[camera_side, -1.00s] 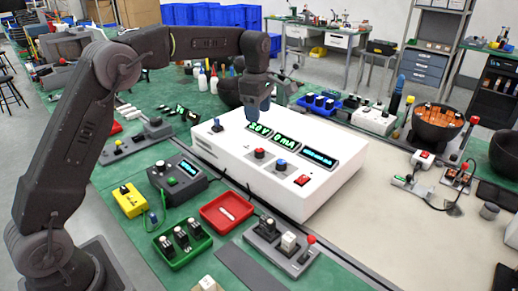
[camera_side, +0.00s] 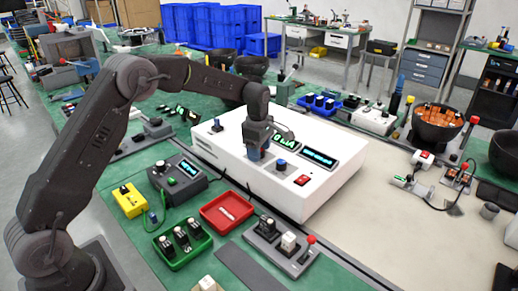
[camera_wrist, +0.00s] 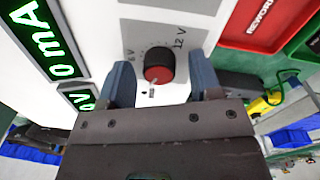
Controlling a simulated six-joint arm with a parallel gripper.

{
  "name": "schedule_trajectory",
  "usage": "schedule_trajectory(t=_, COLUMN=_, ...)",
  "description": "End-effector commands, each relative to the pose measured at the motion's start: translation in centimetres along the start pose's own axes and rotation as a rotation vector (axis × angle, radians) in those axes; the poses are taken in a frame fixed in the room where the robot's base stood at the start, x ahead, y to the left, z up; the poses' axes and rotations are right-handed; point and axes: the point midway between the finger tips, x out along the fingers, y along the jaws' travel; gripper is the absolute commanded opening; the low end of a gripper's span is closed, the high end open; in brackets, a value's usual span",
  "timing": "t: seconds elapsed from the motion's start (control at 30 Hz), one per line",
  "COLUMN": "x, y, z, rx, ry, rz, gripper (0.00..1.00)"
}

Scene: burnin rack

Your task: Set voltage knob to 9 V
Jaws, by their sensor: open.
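The voltage knob (camera_wrist: 158,66) is black with a red cap and sits on a grey panel with a dial scale marked 6 V and 12 V in the wrist view. My gripper (camera_side: 257,152) is over the white instrument's (camera_side: 225,149) front face. In the wrist view its two blue fingers stand apart on either side of the knob, with gaps visible. In the side view the gripper hides the knob. The pointer's exact setting is too small to read. A green display (camera_wrist: 41,38) beside the knob shows "0 mA"; the voltage display is only partly visible.
A blue knob (camera_side: 281,164) and a red rocker switch (camera_side: 301,180) are to the right of my gripper on the instrument. A red tray (camera_side: 227,212) and a green tray (camera_side: 183,245) lie in front.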

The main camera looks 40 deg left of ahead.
Motion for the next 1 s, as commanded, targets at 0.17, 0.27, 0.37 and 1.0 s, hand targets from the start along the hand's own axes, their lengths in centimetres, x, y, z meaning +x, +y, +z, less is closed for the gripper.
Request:
schedule_trajectory(t=0.17, x=-0.01, y=0.00, z=0.00, rx=0.000, ry=0.000, rz=0.000, gripper=0.54)
schedule_trajectory(t=0.27, x=-0.02, y=0.00, z=0.00, rx=0.000, ry=0.000, rz=0.000, gripper=0.45)
schedule_trajectory(t=0.37, x=-0.03, y=0.00, z=0.00, rx=0.000, ry=0.000, rz=0.000, gripper=0.35)
schedule_trajectory(t=1.0, x=-0.05, y=0.02, z=0.00, rx=0.062, ry=-0.002, rz=0.000, gripper=0.09)
